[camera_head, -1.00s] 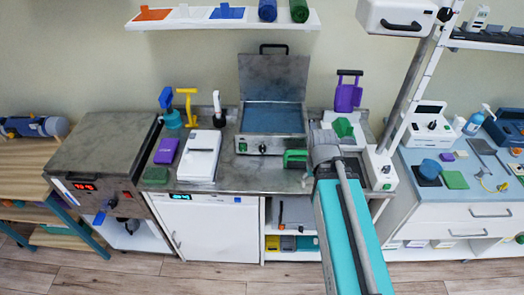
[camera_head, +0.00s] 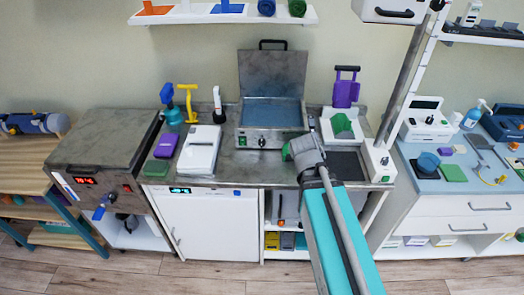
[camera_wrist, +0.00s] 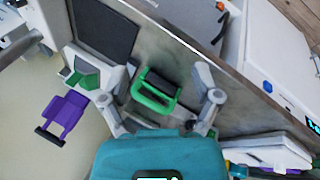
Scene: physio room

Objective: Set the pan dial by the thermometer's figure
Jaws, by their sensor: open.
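The steel pan (camera_head: 270,118) stands on the bench with its lid up and blue inside. Its small dial (camera_head: 262,141) is on the front face, with a green mark beside it. My gripper (camera_head: 294,150) is open at the pan's front right. In the wrist view my gripper's fingers (camera_wrist: 158,98) spread either side of a green-handled black item (camera_wrist: 155,92); I cannot see a grip on it. My gripper mostly hides that item in the head view. I cannot identify the thermometer or read its figure; a white-and-black upright item (camera_head: 217,103) stands left of the pan.
A steel cabinet with a red display (camera_head: 86,180) is at the left. A white box (camera_head: 199,150) and a purple block (camera_head: 166,146) lie left of the pan. A green-and-white holder (camera_head: 341,124), purple item (camera_head: 345,92) and dark pad (camera_head: 347,163) are on the right.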

